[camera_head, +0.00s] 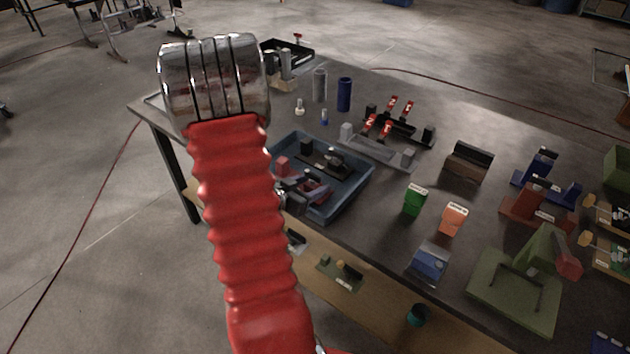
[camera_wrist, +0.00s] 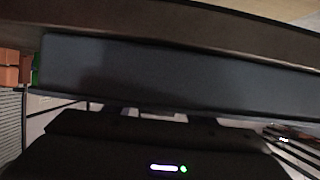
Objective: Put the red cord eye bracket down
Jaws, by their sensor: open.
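A blue tray (camera_head: 345,197) stands near the front edge of the dark table. In it lie a small red block (camera_head: 281,164) and a low red piece (camera_head: 316,189), which is probably the red cord eye bracket; its shape is too small to make out. My gripper (camera_head: 300,192) is open, low over the tray's near left side, close to the red piece; I cannot tell whether they touch. My red sleeved arm hides part of the tray. In the wrist view a broad blue-grey surface, likely the tray wall (camera_wrist: 170,70), fills the middle, and no bracket shows.
The tray also holds dark parts (camera_head: 325,157). Behind it are a rack with red tagged levers (camera_head: 390,128) and a dark blue cylinder (camera_head: 344,94). To the right stand a green box (camera_head: 415,200), an orange box (camera_head: 453,218) and a green fixture (camera_head: 515,290).

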